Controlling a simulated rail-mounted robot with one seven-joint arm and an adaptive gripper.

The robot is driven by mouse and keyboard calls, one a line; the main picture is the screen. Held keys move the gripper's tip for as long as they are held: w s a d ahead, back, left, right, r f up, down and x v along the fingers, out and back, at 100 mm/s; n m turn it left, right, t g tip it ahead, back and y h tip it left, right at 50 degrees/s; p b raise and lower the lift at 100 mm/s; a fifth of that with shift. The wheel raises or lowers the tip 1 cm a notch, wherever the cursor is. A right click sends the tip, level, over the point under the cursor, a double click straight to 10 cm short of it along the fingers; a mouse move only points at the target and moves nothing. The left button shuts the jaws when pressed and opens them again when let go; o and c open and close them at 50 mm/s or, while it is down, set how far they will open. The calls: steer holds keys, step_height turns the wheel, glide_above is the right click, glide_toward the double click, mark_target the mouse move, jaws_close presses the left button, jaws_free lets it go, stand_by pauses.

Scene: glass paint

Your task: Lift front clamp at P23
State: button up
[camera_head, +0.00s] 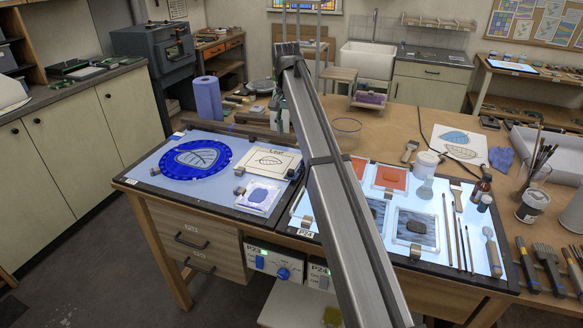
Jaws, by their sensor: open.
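The left light panel (180,198) stands above a control box (258,252) marked P23. Several small metal clamps are on this panel. The one nearest the front (239,191) sits at the left edge of a clear-framed blue tile (261,196). Another clamp (239,171) is just behind it, one (155,171) is by the blue disc, and one (291,174) is at the tile's back right. Which is meant by the front clamp is not labelled. My grey arm crosses the middle of the view between the two panels. My gripper's jaws do not show; the arm hides that area.
The right light panel holds framed orange and grey tiles (415,226), another clamp (306,222), brushes and bottles. A blue paper roll (208,97) stands behind.

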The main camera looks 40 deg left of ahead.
mark_target(291, 170)
steer(key=f+p, duration=0.1)
steer(key=f, duration=0.4)
steer(key=f+p, duration=0.1)
steer(key=f, duration=0.4)
steer(key=f+p, duration=0.1)
steer(key=f, duration=0.4)
steer(key=shift+w+d, duration=0.1)
steer(key=shift+d, duration=0.15)
steer(key=shift+c, duration=0.4)
jaws_close()
